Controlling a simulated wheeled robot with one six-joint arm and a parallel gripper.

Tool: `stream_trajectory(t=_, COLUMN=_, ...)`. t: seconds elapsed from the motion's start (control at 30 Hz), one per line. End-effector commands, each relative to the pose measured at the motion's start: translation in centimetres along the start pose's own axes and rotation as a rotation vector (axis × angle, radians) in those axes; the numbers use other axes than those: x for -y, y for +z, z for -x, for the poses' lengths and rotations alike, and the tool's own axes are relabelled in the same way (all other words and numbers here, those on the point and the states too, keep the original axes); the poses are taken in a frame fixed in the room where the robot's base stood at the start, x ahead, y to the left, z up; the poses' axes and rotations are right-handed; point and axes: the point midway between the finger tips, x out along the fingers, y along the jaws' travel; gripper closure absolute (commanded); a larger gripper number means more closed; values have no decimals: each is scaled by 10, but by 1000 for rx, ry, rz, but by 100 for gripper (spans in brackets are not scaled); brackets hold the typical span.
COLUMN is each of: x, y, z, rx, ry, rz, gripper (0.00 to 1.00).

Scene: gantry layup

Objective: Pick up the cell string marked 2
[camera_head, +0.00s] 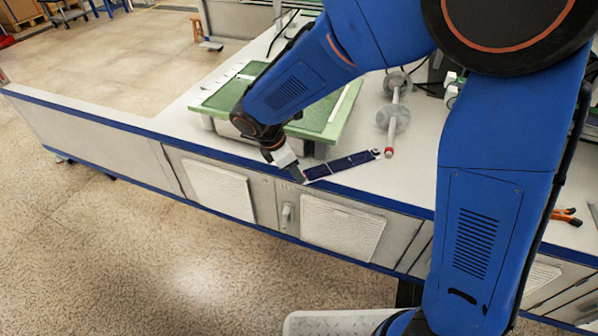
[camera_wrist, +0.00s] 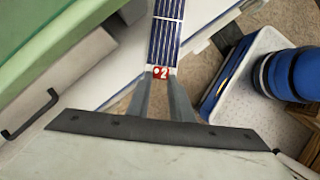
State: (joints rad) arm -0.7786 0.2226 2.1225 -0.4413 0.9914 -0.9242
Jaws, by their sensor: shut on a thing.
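The cell string marked 2 (camera_wrist: 166,40) is a narrow dark blue strip with pale lines. Its red tag with a white 2 (camera_wrist: 160,72) sits at its near end in the wrist view. My gripper (camera_wrist: 161,80) is shut on that tagged end, and the strip stretches away from the fingers. In the head view the string (camera_head: 343,165) extends to the right from my gripper (camera_head: 299,178), at the front edge of the white bench. I cannot tell whether the string touches the bench top. The fingertips are small and partly dark in the head view.
A green board (camera_head: 334,115) on a raised support stands behind my gripper. A clear spool-like object (camera_head: 394,105) stands to the right, with a small red-capped item (camera_head: 389,153) near the string's far end. Orange-handled pliers (camera_head: 566,216) lie farther right. Floor is open in front.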

Motion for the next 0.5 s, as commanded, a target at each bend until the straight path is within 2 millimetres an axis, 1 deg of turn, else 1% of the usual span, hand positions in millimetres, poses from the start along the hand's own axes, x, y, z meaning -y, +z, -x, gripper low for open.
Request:
stream_trajectory(t=0.2, x=-3, y=-4, z=2, rx=-1, ry=-1, rz=-4, gripper=100)
stream_trajectory(t=0.5, x=-3, y=-5, z=2, rx=-1, ry=-1, rz=-5, gripper=100)
